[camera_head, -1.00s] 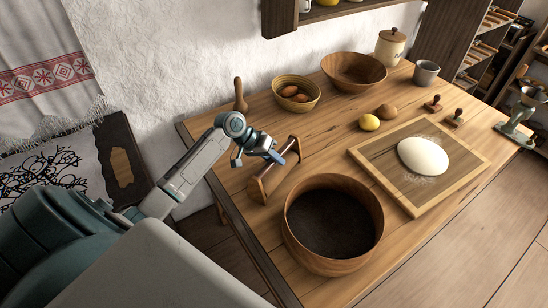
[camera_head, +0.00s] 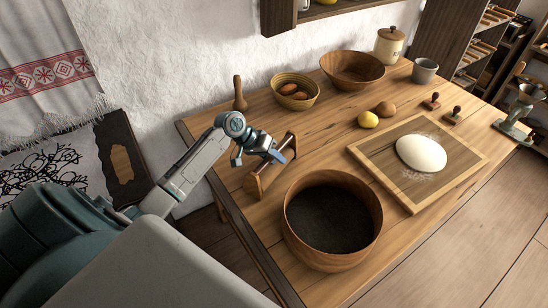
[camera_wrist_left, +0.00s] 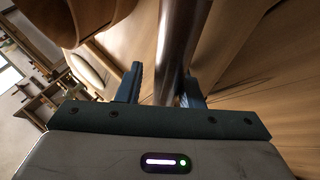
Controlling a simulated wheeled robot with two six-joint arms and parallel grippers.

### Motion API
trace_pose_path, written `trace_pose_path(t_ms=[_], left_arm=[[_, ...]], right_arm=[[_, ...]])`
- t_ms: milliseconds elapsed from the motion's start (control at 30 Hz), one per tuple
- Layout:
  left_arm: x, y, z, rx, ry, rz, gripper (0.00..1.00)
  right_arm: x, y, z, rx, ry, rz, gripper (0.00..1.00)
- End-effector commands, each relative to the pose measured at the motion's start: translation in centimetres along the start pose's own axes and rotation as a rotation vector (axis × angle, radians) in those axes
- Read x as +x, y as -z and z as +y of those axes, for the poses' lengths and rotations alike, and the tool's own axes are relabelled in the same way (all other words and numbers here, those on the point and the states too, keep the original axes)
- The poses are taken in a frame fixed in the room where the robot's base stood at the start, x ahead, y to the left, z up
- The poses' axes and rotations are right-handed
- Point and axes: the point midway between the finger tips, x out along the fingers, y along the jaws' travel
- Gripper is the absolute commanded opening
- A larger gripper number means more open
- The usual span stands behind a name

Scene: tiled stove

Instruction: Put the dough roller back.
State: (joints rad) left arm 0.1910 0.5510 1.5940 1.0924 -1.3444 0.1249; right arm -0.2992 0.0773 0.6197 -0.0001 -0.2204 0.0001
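A low wooden piece with two upright ends (camera_head: 254,187) and a bar between them stands near the table's left edge in the head view. I cannot tell whether its bar is the dough roller or part of a stand. My left gripper (camera_head: 276,156) is at this piece, over its bar. In the left wrist view, a smooth metallic-looking bar (camera_wrist_left: 178,45) runs between the two fingers of my left gripper (camera_wrist_left: 160,92). A gap shows between the bar and the left finger; the right finger is close to it. The fingers look open. My right gripper is out of view.
A large dark-filled wooden bowl (camera_head: 369,207) stands close in front. A framed board (camera_head: 438,194) with dough (camera_head: 421,153) lies right. Some bare table (camera_head: 323,142) lies between.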

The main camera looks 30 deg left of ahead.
Motion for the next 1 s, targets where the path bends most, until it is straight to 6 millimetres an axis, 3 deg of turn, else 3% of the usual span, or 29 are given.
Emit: trace_pose_path(t_ms=[167, 367, 700, 1000], left_arm=[[0.4, -0.6, -0.6, -0.009, 0.009, -0.014, 0.44], [-1.1, -0.2, -0.2, -0.007, 0.013, -0.012, 0.44], [-7.3, 0.1, 0.1, -0.001, 0.010, -0.006, 0.44], [-11.4, 0.2, 0.3, -0.002, 0.007, -0.005, 0.44]], right_arm=[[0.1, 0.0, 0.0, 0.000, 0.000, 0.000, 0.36], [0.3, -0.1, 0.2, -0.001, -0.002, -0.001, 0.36], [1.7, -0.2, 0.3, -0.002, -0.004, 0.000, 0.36], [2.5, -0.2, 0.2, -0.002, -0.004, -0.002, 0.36]])
